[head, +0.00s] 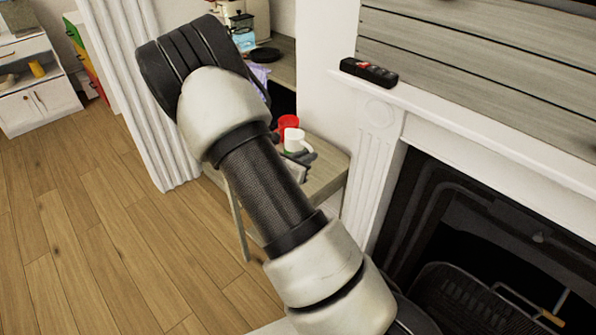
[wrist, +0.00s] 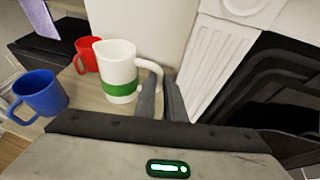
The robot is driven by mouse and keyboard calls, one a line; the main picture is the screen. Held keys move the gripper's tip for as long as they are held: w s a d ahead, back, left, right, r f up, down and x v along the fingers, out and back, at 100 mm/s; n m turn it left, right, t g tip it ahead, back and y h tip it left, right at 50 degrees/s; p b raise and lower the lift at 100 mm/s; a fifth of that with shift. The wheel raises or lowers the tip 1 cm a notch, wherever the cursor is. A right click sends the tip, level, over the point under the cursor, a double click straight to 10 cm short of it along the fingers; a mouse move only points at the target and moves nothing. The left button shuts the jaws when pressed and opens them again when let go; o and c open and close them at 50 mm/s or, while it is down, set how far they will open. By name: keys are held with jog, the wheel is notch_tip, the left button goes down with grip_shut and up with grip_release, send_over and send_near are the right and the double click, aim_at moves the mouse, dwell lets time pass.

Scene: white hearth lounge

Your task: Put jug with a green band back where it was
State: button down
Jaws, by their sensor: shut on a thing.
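The white jug with a green band (wrist: 118,72) is upright at the small wooden side table in the wrist view. In the head view its white body (head: 293,140) shows past my arm. My gripper (wrist: 163,90) is shut on the jug's handle, at the jug's right side. The jug's base is at or just above the table top (head: 328,172); I cannot tell if it touches. In the head view my arm hides much of the table and part of my gripper.
A red mug (wrist: 87,54) stands just behind the jug, and a blue mug (wrist: 40,93) is to its left. The white fireplace surround (head: 375,150) is close on the right, with a dark remote-like object (head: 369,72) on its mantel. Wooden floor (head: 90,220) is open on the left.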

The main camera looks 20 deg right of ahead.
notch_tip(320, 180, down, 10)
jog(key=shift+r+b, duration=0.25)
jog(key=shift+b, duration=0.45)
jog(key=shift+f, duration=0.2)
jog(key=c, duration=1.8)
grip_release()
jog(key=shift+c, duration=0.2)
